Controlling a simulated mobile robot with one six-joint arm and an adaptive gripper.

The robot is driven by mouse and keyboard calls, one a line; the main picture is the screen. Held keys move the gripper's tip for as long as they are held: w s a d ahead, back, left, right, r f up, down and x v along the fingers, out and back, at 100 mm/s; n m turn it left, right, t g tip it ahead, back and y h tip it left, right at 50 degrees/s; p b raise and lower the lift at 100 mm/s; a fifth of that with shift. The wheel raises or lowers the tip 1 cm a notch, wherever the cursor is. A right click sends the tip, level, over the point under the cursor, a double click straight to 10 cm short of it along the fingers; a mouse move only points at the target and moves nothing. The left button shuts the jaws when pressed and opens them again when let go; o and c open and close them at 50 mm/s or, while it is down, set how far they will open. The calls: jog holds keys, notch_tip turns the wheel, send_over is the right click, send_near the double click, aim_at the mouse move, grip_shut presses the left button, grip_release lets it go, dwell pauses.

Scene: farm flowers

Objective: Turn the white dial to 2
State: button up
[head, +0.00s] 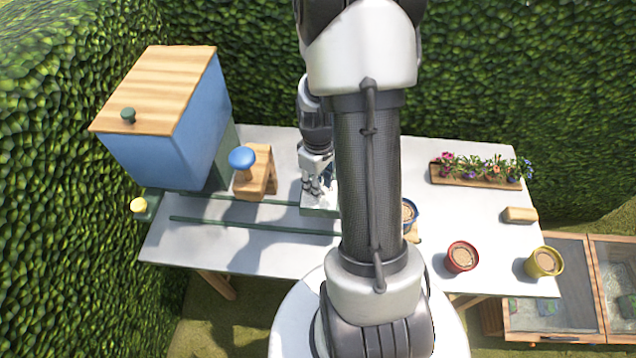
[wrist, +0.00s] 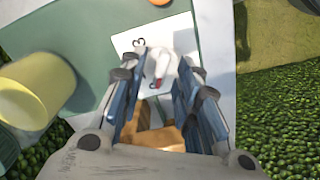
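The white dial (wrist: 163,64) sits on a white plate (wrist: 127,40) in the wrist view. A tilted black 3 shows on the plate up and left of the dial. The dial has a red mark at its lower edge in the picture, with a dark, unreadable mark beside it. My gripper (wrist: 166,62) is open, with one finger on each side of the dial. I see no clear contact. In the head view my gripper (head: 314,190) points down at a pale green box (head: 320,211) on the table; the dial cannot be made out there.
The white table (head: 270,262) holds a blue box with wooden roof (head: 165,130) at left and a wooden stand with blue knob (head: 242,158). Red (head: 462,257), yellow (head: 543,262) and blue pots (head: 409,213) and a flower planter (head: 475,181) stand right. Green rails (head: 250,228) run left.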

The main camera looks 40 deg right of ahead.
grip_shut()
dwell(0.4)
jog(key=shift+m, duration=0.4)
jog(key=m, duration=0.3)
jog(key=shift+d+m, duration=0.1)
jog(key=shift+m, duration=0.2)
jog(key=m, duration=0.3)
jog(key=shift+m+b, duration=0.3)
jog(key=shift+b, duration=0.05)
jog(key=m, duration=0.4)
jog(key=shift+d, duration=0.15)
jog(key=shift+s+m, duration=0.1)
jog(key=shift+m, duration=2)
